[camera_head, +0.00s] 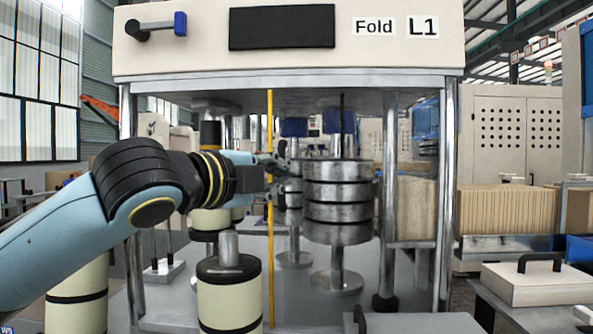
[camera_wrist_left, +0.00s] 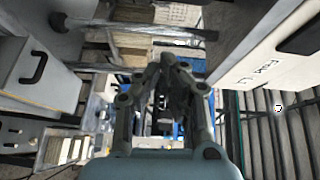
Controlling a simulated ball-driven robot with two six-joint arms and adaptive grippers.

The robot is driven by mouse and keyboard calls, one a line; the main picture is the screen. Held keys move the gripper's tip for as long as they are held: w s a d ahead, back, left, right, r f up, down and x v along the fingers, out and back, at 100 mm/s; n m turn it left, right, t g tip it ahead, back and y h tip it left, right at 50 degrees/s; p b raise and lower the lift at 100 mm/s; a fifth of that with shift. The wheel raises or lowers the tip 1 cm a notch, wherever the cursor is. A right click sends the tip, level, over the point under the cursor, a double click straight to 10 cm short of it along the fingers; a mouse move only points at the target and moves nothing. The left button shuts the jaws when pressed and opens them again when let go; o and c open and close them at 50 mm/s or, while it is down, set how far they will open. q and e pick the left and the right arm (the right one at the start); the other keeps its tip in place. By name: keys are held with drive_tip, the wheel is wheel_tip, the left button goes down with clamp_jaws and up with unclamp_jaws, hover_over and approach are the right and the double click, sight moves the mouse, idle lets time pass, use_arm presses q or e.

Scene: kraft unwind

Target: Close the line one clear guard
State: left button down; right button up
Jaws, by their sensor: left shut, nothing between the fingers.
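The line one machine has a cream header (camera_head: 190,55) marked "Fold L1". A thin yellow upright strip (camera_head: 270,240) runs down from under the header; it looks like the edge of the clear guard. The see-through panel itself is hard to make out. My left gripper (camera_head: 280,168) is at the upper part of this strip, beside the stacked metal rollers. Its fingers are together and hold nothing; they also show in the left wrist view (camera_wrist_left: 168,62). I cannot tell whether they touch the strip. My right gripper is not in view.
The stacked metal rollers (camera_head: 338,200) stand inside the machine frame. A cream cylinder (camera_head: 229,300) stands in front, below my left arm. Steel posts (camera_head: 446,190) bound the frame. A handled cream box (camera_head: 530,284) and brown stacked sheets (camera_head: 507,210) are at right.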

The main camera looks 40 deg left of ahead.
sight(293, 164)
use_arm(q)
drive_tip(key=w+r+p, duration=0.1)
drive_tip(key=w+r, duration=0.1)
drive_tip(key=w, duration=0.8)
drive_tip(key=shift+s+a+f+m+p, duration=0.15)
drive_tip(key=shift+s+a+m+p, duration=0.2)
drive_tip(key=shift+a, duration=0.5)
drive_tip(key=shift+s+a+f+m+p, duration=0.1)
drive_tip(key=shift+s+a, duration=0.3)
drive_tip(key=shift+a, duration=0.4)
